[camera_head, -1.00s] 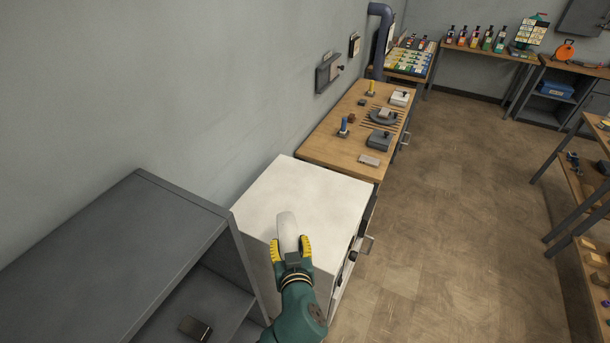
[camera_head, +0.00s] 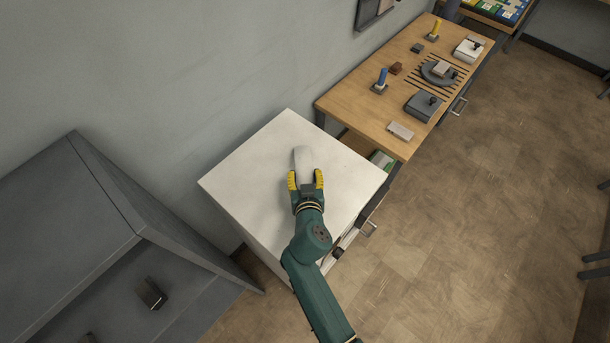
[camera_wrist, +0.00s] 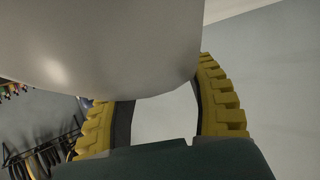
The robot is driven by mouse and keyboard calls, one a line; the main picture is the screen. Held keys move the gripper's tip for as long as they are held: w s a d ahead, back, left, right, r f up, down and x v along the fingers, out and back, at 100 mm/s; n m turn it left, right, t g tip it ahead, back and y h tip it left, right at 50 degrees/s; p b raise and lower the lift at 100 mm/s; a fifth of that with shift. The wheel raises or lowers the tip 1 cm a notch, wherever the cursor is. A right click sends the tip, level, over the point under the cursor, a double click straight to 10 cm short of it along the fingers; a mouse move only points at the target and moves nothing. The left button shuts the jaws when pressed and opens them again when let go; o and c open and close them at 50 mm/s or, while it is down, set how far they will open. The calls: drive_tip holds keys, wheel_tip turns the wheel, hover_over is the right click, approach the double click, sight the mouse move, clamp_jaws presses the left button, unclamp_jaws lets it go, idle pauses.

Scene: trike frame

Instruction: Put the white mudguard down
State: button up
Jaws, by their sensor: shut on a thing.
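The white mudguard (camera_head: 302,161) is a smooth, curved pale piece in front of my gripper (camera_head: 306,180), over the top of the white cabinet (camera_head: 255,171). My gripper's yellow-padded fingers are shut on the mudguard. In the wrist view the mudguard (camera_wrist: 110,45) fills the upper left, and my gripper (camera_wrist: 160,95) has one finger on each side below it. I cannot tell whether the mudguard touches the cabinet top. Its underside is hidden.
The cabinet top around the mudguard is bare. A wooden bench (camera_head: 360,105) with small tools and blocks stands beyond it at the right. A grey shelf unit (camera_head: 75,215) stands at the left, holding a small dark object (camera_head: 151,293). The wall is behind.

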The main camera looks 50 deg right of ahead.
drive_tip(key=shift+f, duration=0.15)
drive_tip(key=o, duration=1.2)
drive_tip(key=v, duration=1.2)
drive_tip(key=w+a+r+n+t+y, duration=0.1)
drive_tip(key=w+a+r+t+y, duration=0.1)
drive_tip(key=r, duration=0.9)
drive_tip(key=w+a+r+n+t+y, duration=0.1)
drive_tip(key=w+a+r+n+t, duration=0.1)
drive_tip(key=r, duration=1)
drive_tip(key=w+a+r+n+t+y, duration=0.2)
drive_tip(key=a+r+t, duration=0.3)
drive_tip(key=r, duration=0.7)
drive_tip(key=w+a, duration=0.1)
drive_tip(key=a, duration=0.1)
drive_tip(key=shift+w+a+r+t+y, duration=0.2)
drive_tip(key=shift+a+t+y, duration=0.1)
drive_tip(key=shift+t, duration=0.1)
drive_tip(key=shift+o, duration=0.7)
drive_tip(key=s+a+r+n+t+y, duration=0.2)
drive_tip(key=s+a+r+n+y, duration=0.1)
drive_tip(key=r, duration=0.5)
drive_tip(key=shift+a+n+t, duration=0.3)
drive_tip(key=shift+a, duration=0.5)
